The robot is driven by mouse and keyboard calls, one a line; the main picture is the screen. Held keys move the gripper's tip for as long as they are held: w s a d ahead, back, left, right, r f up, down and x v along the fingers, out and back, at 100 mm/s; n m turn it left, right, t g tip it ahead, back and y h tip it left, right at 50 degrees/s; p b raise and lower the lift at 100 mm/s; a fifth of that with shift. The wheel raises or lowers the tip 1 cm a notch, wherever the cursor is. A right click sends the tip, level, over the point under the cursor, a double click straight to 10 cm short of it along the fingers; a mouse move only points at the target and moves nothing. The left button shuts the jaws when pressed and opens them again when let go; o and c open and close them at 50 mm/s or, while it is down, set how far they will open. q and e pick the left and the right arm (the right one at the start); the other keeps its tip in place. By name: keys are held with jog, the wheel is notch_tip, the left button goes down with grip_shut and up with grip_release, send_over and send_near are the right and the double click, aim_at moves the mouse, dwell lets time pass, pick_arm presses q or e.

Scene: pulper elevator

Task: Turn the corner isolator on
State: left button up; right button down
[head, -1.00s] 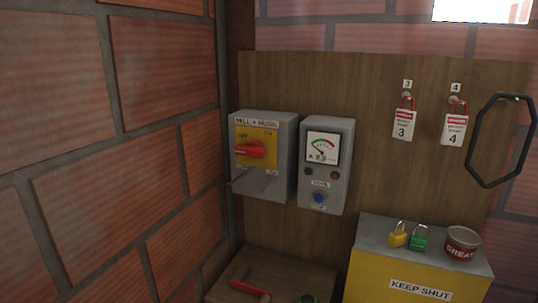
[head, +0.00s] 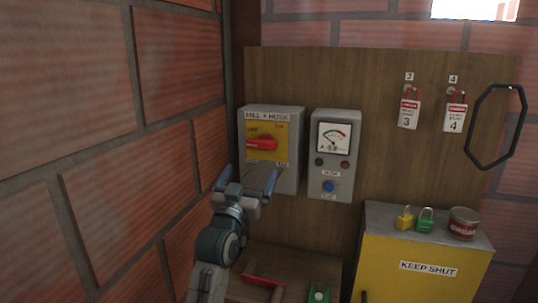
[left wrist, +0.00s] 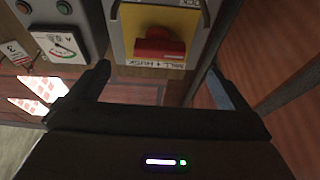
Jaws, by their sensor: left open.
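The corner isolator (head: 291,150) is a grey box on the wooden board, labelled MILL + HUSK, with a yellow plate. Its red rotary handle (head: 262,144) lies roughly level, its end towards the OFF mark at the left. My left gripper (head: 248,178) is open and empty, just below and in front of the isolator, fingers pointing up at it. In the left wrist view, which is upside down, the red handle (left wrist: 160,47) sits beyond and between the two open fingers (left wrist: 158,78), with no contact visible. My right gripper is not in view.
A grey meter box (head: 334,155) hangs close to the isolator's right. A brick wall (head: 120,170) stands close on the left. Below are a shelf with a red-handled tool (head: 263,281) and a yellow cabinet (head: 420,250) bearing padlocks (head: 405,218) and a tin (head: 464,222).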

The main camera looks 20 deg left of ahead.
aim_at(260, 146)
pick_arm(q)
jog(key=p+x, duration=0.2)
jog(key=x, duration=0.3)
jog(key=r+p+x, duration=0.1)
jog(key=p+x, duration=0.1)
jog(key=x, duration=0.3)
jog(key=shift+s+r+p, duration=0.1)
jog(key=shift+s+p, duration=0.05)
jog(key=shift+p, duration=0.2)
jog(key=shift+w+r, duration=0.1)
jog(key=shift+w, duration=0.45)
